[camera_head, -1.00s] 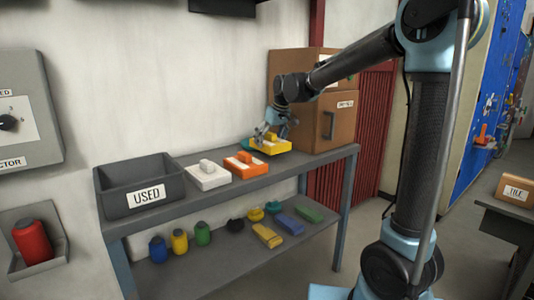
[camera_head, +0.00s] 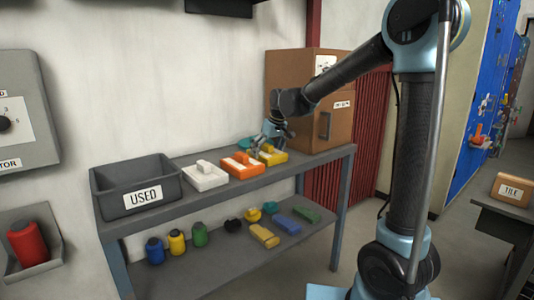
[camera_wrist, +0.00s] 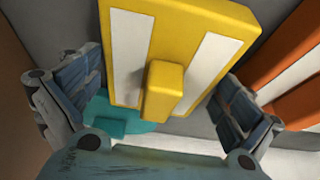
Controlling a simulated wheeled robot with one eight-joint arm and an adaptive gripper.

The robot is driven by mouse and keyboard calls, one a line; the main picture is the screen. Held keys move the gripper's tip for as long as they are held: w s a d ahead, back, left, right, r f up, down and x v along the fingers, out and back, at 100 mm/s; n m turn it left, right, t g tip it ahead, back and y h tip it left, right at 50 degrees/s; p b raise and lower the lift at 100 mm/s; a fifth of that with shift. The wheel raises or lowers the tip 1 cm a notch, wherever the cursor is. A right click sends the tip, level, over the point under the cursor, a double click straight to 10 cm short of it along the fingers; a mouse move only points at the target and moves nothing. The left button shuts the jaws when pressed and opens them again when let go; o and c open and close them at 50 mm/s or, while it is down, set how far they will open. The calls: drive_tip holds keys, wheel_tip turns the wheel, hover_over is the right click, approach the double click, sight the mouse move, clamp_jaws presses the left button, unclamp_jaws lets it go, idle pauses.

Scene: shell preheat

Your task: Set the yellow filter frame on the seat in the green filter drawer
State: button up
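The yellow filter frame (camera_head: 274,157) lies on the upper shelf, right of the orange one. In the wrist view the yellow frame (camera_wrist: 210,22) shows two white panels and a raised yellow grip block (camera_wrist: 163,92) in the middle. My gripper (camera_head: 268,145) is at the frame, partly covering its left side in the head view. In the wrist view my gripper (camera_wrist: 150,100) is open, with its fingers wide apart on either side of the block and clear of it. I cannot make out a green filter drawer in either view.
An orange frame (camera_head: 242,167), a white frame (camera_head: 205,177) and a grey USED bin (camera_head: 115,205) stand left on the shelf. A teal round thing (camera_wrist: 103,112) lies close behind the yellow frame. A brown cabinet (camera_head: 285,70) stands at the shelf's right end.

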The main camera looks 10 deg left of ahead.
drive_tip(key=v, duration=1.2)
